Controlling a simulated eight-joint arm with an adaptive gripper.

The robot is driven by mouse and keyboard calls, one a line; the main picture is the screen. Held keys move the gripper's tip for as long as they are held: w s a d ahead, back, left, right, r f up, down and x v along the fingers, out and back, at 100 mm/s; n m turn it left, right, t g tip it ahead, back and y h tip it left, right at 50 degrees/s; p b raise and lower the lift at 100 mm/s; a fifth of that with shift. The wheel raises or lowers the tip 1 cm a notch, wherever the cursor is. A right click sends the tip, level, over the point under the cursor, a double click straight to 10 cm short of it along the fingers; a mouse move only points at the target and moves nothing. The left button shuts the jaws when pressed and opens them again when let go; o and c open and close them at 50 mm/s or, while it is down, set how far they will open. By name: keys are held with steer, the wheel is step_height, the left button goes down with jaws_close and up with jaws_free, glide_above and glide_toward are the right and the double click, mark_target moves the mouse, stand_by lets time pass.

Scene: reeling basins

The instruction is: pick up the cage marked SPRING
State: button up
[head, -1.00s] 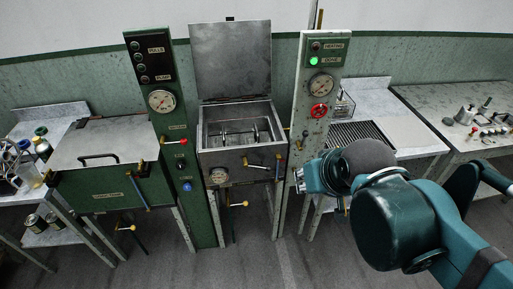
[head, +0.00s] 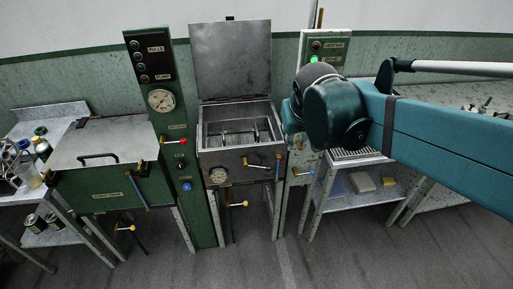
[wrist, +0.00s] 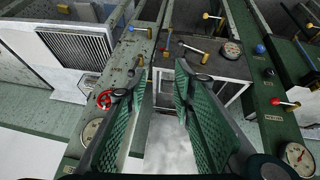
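A small wire or clear-sided box (wrist: 88,88) shows in the wrist view beside the pale control column, next to the slatted drain rack (wrist: 75,45). It may be a cage, but I can read no SPRING mark on it. In the head view my arm hides that spot. My gripper (wrist: 160,78) is open and empty in the wrist view, its two green padded fingers spread over the column and basin front. The box lies left of the fingers, apart from them. In the head view my arm hides the fingers.
The metal basin (head: 203,131) stands with its lid (head: 231,60) raised and dark bars inside. A closed green cabinet (head: 107,187) is left, beside a dark green gauge column (head: 170,130). The pale column (head: 310,45) with a lit green lamp stands right. Blocks sit on the right lower shelf (head: 345,196).

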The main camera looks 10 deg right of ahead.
steer(key=w+a+f+h, duration=0.1)
steer(key=w+f, duration=0.1)
steer(key=w, duration=1)
steer(key=g+h+b, duration=0.1)
steer(key=g+h, duration=0.1)
steer(key=h, duration=0.1)
glide_toward(256, 128)
steer(key=d+f, duration=0.1)
steer(key=f, duration=0.1)
steer(key=shift+w+f+n+t+h, duration=0.3)
steer(key=shift+f+n, duration=0.1)
steer(key=shift+f, duration=0.1)
steer(key=shift+x, duration=1.25)
steer(key=shift+b+x, duration=0.6)
steer(key=shift+x, duration=2)
